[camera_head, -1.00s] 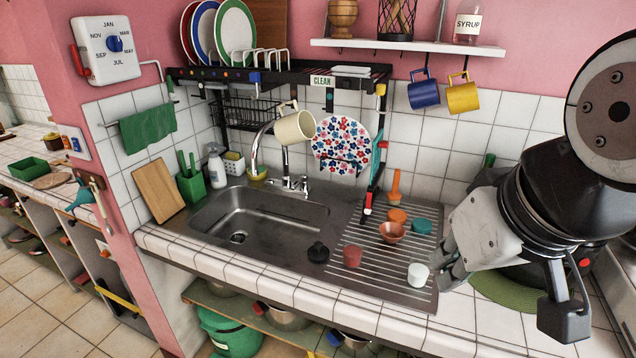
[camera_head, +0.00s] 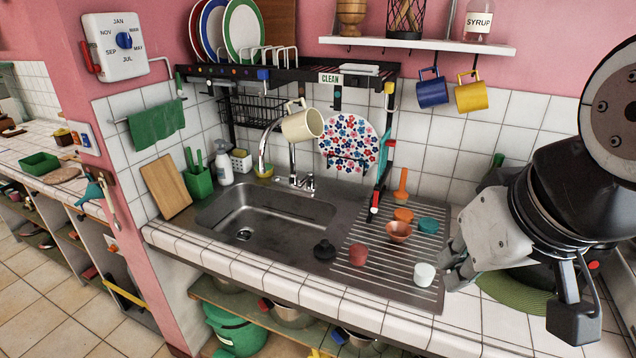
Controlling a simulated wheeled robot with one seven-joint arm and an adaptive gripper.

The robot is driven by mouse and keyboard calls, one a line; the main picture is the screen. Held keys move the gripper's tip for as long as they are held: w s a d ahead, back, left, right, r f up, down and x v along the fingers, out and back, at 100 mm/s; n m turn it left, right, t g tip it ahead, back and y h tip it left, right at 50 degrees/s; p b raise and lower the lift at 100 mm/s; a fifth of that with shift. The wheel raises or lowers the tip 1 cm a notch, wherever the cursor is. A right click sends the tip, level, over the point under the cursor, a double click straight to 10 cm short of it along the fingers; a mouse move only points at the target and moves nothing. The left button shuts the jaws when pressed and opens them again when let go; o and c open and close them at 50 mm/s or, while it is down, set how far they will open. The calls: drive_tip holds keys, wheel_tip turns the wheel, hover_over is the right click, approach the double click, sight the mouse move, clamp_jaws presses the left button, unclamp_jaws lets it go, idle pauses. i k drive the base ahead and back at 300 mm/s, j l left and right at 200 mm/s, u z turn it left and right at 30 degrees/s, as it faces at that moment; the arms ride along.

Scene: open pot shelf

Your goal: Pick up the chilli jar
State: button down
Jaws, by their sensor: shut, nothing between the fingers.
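I cannot pick out a chilli jar in this view; no label reading chilli is legible. The only jar with a readable label is the syrup jar (camera_head: 478,22) on the white wall shelf. My gripper (camera_head: 452,272) hangs over the right end of the draining board, close to a small white cup (camera_head: 425,274). Its fingers point down and left, and they are shut with nothing in them. I cannot tell whether the fingers touch the cup.
The sink (camera_head: 262,222) is left of the draining board (camera_head: 385,268), which bears several small cups and bowls. A dish rack (camera_head: 285,76) with plates hangs above. Blue (camera_head: 431,92) and yellow (camera_head: 471,96) mugs hang under the white shelf (camera_head: 420,44). Low shelves (camera_head: 105,262) stand at left.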

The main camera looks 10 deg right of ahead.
sight(359, 240)
drive_tip(key=k+j, duration=0.2)
drive_tip(key=j, duration=0.15)
drive_tip(key=k+j+u, duration=0.1)
drive_tip(key=j, duration=0.25)
drive_tip(key=k+j, duration=0.3)
drive_tip(key=j+u, duration=0.05)
